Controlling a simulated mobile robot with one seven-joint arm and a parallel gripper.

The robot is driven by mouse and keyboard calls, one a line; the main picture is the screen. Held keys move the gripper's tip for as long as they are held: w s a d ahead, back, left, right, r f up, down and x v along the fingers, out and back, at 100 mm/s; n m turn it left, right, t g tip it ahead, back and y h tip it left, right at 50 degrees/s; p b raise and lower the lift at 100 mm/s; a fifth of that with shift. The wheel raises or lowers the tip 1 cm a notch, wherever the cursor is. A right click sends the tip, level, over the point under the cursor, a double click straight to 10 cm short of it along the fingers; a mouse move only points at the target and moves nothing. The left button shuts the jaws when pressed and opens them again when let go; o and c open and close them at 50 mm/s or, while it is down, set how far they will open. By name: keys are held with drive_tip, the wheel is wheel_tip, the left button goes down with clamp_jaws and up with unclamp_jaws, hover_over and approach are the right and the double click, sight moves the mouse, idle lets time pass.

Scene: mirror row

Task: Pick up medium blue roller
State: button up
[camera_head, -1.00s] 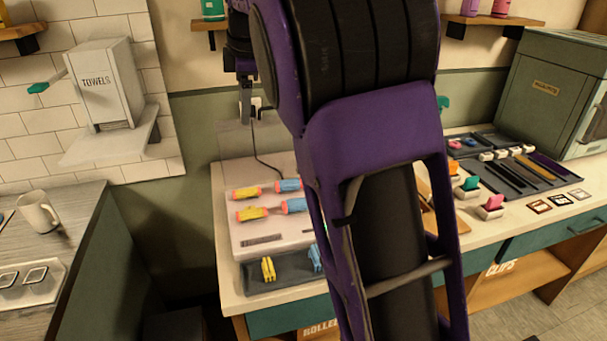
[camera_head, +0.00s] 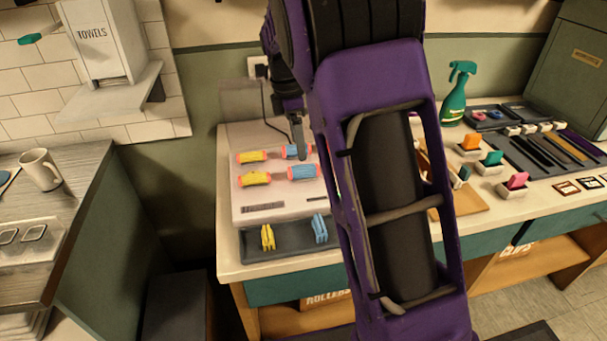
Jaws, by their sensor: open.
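Two blue rollers with orange-pink ends lie on the pale roller box. The rear blue roller (camera_head: 290,153) is partly covered by my gripper in this view. The front blue roller (camera_head: 303,173) lies just nearer. I cannot tell by size which is the medium one. My gripper (camera_head: 298,143) points down at the rear blue roller, open; the gap between its fingers is hard to see. Whether it touches the roller cannot be told. My purple arm hides the right side of the box.
Two yellow rollers (camera_head: 252,156) lie left of the blue ones. A dark tray (camera_head: 285,239) in front holds yellow and blue clips. A green spray bottle (camera_head: 456,95), colored clips and a comb tray (camera_head: 545,152) stand to the right. A mug (camera_head: 40,170) stands on the left counter.

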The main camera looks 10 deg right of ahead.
sight(303, 166)
drive_tip(key=f, duration=0.5)
drive_tip(key=d+f+b, duration=0.1)
drive_tip(key=f, duration=0.1)
drive_tip(key=shift+s+f, duration=0.15)
drive_tip(key=shift+f, duration=0.05)
clamp_jaws()
